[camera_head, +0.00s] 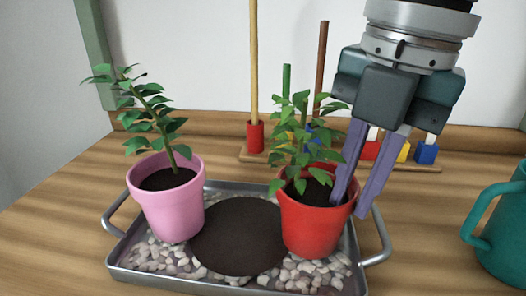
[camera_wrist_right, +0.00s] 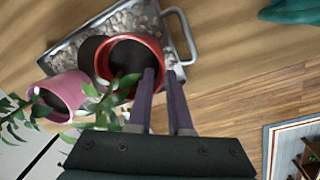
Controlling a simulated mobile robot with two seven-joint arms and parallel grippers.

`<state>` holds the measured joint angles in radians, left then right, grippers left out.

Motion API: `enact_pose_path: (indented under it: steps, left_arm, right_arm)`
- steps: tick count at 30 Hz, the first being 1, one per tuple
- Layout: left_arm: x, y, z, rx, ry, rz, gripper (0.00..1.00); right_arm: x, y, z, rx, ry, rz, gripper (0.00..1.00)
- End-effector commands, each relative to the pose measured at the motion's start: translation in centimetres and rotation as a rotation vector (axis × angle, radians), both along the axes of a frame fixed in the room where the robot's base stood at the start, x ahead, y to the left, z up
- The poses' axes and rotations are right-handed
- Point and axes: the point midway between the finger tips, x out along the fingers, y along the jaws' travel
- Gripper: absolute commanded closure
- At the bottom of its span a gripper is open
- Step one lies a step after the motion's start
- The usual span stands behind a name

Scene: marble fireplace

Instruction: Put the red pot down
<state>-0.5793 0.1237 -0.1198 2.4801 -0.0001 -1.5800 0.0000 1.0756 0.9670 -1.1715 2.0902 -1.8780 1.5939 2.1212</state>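The red pot (camera_head: 310,228), filled with dark soil and a leafy plant (camera_head: 300,140), is upright at the right end of the metal tray (camera_head: 228,187). Its base is over the white pebbles; I cannot tell whether it touches them. My right gripper (camera_head: 353,208) comes from above, one finger inside the pot and one outside, shut on its right rim. The wrist view also shows the fingers (camera_wrist_right: 161,74) on either side of the red pot's rim (camera_wrist_right: 104,62). My left gripper is not in view.
A pink pot (camera_head: 172,212) with a plant stands on the tray's left. A dark round patch (camera_head: 240,238) lies between the pots. Colored peg toys (camera_head: 255,137) stand behind. A teal mug (camera_head: 502,232) is at the right. The wood tabletop is clear at the left.

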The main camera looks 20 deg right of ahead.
Motion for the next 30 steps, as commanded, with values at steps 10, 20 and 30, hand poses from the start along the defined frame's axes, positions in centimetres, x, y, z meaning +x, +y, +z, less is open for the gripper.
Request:
enact_pose_path:
  steps: [10, 20, 30]
  left_arm:
    - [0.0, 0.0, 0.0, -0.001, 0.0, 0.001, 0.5]
    - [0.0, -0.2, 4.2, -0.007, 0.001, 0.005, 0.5]
    - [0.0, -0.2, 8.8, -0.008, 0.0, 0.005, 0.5]
  right_arm:
    - [0.0, 0.0, 0.0, 0.0, 0.0, 0.0, 0.66]
    - [-0.3, -0.2, 5.2, 0.001, -0.001, -0.001, 0.66]
    - [-1.0, -0.6, 11.5, 0.0, 0.0, -0.001, 0.66]
